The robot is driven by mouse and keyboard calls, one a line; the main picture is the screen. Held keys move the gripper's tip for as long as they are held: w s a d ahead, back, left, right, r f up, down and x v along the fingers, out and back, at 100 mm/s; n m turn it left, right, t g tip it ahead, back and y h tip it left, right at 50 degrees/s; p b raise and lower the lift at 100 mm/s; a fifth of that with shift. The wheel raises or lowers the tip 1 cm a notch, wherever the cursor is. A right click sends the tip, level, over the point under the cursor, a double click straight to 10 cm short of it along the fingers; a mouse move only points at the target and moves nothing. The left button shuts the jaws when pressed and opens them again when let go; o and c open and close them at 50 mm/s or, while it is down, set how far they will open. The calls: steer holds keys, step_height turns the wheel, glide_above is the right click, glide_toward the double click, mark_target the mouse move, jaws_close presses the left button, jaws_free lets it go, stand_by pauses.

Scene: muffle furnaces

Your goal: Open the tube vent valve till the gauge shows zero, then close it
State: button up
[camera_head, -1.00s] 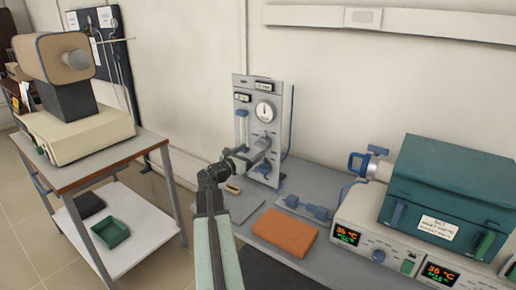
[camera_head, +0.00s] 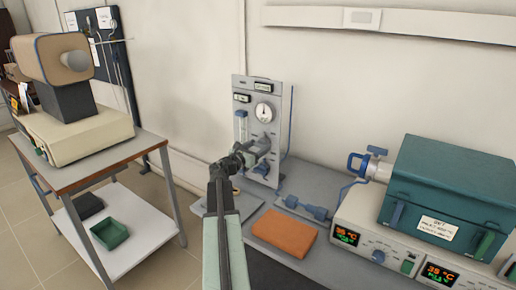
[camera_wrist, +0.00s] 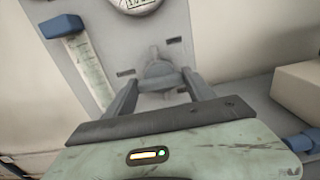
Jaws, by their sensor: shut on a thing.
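A grey upright panel (camera_head: 241,90) stands at the back of the bench. It carries a round white gauge (camera_head: 264,112), too small to read here. In the wrist view only the gauge's lower rim (camera_wrist: 138,4) shows, cut off by the top edge. My gripper (camera_head: 263,146) is at the panel below the gauge. In the wrist view my gripper (camera_wrist: 160,88) has its two fingers on either side of a grey valve knob (camera_wrist: 158,70) and is shut on it. The fingers and wrist hide most of the knob in the head view.
An orange block (camera_head: 284,233) and blue pipe fittings (camera_head: 305,207) lie on the bench right of my arm. A teal furnace (camera_head: 450,185) on a control unit stands further right. A flow tube (camera_wrist: 88,65) with a blue cap is left of the knob.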

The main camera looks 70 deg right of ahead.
steer(key=shift+m, duration=0.3)
steer(key=m, duration=0.3)
steer(key=shift+m, duration=0.3)
steer(key=m, duration=0.4)
steer(key=shift+m, duration=0.3)
steer(key=m, duration=0.4)
steer(key=shift+s, duration=0.1)
steer(key=shift+m, duration=2.5)
steer(key=shift+f, duration=0.1)
steer(key=o, duration=1.4)
steer(key=shift+a, duration=0.1)
